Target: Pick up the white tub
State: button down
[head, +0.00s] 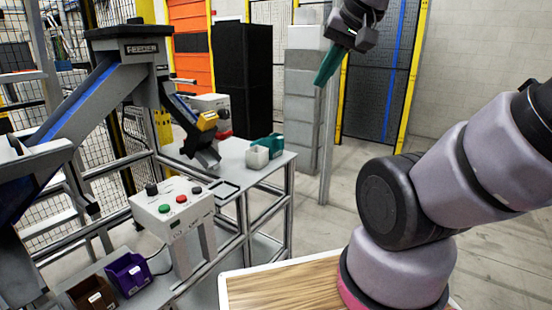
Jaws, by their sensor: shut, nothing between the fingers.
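The white tub (257,158) is small and sits upright on the grey metal table (228,170), near its front right edge. A teal tub (272,142) stands right behind it, partly hidden by it. My gripper (322,78) is raised in the air, above and to the right of the white tub, well apart from it. Its teal fingers point down and are shut with nothing held.
The feeder chute (205,135) ends over the table to the left of the tubs. A control box (180,212) with buttons stands in front. Purple (128,273) and brown (92,293) bins sit lower left. A wooden top (285,285) lies below my arm.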

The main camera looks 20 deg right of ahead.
aim_at(256, 156)
jog(key=i+l+z, duration=0.1)
jog(key=i+l, duration=0.25)
jog(key=i+l+z, duration=0.1)
jog(key=i+l, duration=0.25)
jog(key=i, duration=0.2)
jog(key=i+l+z, duration=0.1)
jog(key=i+l, duration=0.2)
jog(key=i, duration=0.15)
